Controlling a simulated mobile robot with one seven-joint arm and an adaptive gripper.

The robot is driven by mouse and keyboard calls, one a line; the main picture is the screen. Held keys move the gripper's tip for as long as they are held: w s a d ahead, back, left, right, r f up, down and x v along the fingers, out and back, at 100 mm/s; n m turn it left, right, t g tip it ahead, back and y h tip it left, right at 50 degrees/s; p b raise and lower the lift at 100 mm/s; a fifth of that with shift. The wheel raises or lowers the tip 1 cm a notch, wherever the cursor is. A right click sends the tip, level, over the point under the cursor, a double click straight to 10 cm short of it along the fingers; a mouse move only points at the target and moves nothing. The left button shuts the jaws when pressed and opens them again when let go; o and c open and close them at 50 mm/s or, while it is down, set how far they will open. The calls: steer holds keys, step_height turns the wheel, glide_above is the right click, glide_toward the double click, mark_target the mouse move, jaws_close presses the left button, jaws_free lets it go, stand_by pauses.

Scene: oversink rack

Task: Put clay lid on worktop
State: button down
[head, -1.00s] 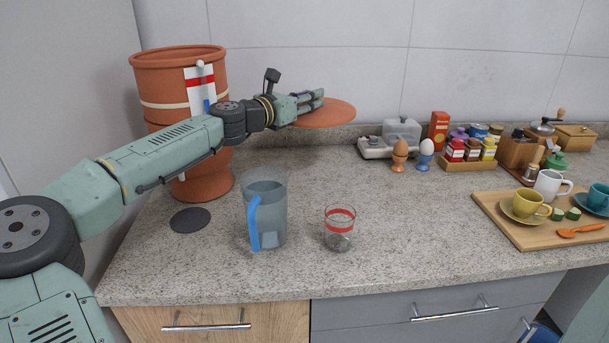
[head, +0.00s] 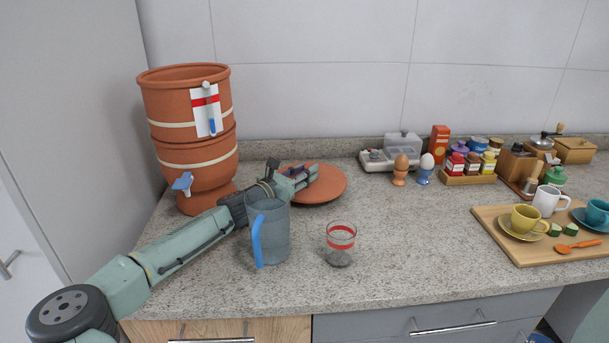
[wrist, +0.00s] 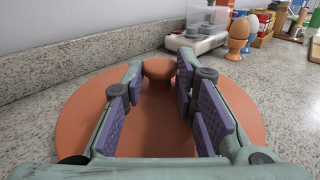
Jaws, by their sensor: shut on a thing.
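The clay lid (head: 326,184) is a flat terracotta disc low over the worktop (head: 300,268), beside the back wall. In the wrist view the lid (wrist: 83,124) spreads out beneath my fingers, and its round knob (wrist: 159,67) shows between the fingertips. My gripper (head: 309,173) is shut on the lid by this knob; it also shows in the wrist view (wrist: 160,80). The lid looks roughly level, with a dark shadow under its front edge. I cannot tell whether it touches the worktop. The clay water filter (head: 195,155) stands open-topped at the left.
A clear jug with a blue handle (head: 270,235) stands in front of my arm. A red-banded glass (head: 340,246) is right of it.

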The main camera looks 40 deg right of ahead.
steer(key=shift+f, duration=0.85)
steer(key=shift+f, duration=0.3)
steer(key=c, duration=1.3)
jaws_free()
steer(key=shift+r+p, duration=0.35)
steer(key=shift+r, duration=0.1)
steer(key=b+v, duration=0.1)
steer(key=v, duration=0.2)
steer(key=b+v, duration=0.2)
steer(key=v, duration=0.2)
steer(key=b+v, duration=0.1)
steer(key=v, duration=0.3)
steer(key=shift+w+f, duration=0.1)
steer(key=shift+f, duration=0.15)
steer(key=shift+a+r, duration=0.1)
steer(key=shift+a, duration=0.4)
